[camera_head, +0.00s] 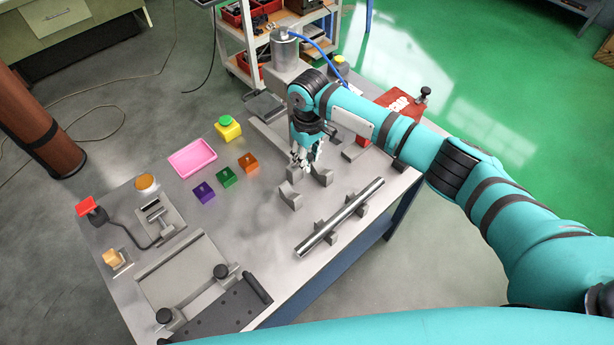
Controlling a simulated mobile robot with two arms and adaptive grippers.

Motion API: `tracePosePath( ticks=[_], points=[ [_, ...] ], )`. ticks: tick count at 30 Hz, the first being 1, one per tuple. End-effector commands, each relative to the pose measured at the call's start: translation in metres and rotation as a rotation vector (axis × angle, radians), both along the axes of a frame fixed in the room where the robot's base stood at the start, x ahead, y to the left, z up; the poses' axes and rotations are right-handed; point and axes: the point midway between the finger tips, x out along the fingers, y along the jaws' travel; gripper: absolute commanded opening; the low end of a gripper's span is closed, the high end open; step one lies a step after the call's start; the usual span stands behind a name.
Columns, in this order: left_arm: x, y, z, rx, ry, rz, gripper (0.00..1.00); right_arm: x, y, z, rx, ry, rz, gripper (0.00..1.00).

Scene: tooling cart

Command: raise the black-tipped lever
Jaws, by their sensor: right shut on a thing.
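My right gripper (303,165) reaches down over the middle of the table, right beside the grey notched blocks. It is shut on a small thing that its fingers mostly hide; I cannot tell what. One grey block (290,197) stands just below the gripper, and another (322,174) is at its right. I cannot make out for certain which part is the black-tipped lever. A dark upright part with a black tip (426,93) stands at the far right corner. My left gripper is not in view.
A steel bar (340,218) lies on two blocks right of centre. A pink tray (192,158), purple (203,192), green (226,177) and orange (248,162) blocks and a yellow-green button (228,127) stand at left. A red-tipped handle (87,206) is at the left edge.

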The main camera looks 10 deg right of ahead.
Motion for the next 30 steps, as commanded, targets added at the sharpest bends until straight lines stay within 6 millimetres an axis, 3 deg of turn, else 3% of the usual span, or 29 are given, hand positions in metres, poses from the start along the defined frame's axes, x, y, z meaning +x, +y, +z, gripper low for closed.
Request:
tracePosePath(
  ticks=[22, 23, 30],
  points=[
    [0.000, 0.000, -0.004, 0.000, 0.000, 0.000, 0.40, 0.018, 0.011, 0.013, 0.004, -0.009, 0.000, 0.00],
    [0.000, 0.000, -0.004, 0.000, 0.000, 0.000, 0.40, 0.018, 0.011, 0.013, 0.004, -0.009, 0.000, 0.27],
    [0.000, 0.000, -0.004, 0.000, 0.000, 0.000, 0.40, 0.016, 0.010, 0.011, 0.001, -0.004, 0.000, 0.58]
  ],
)
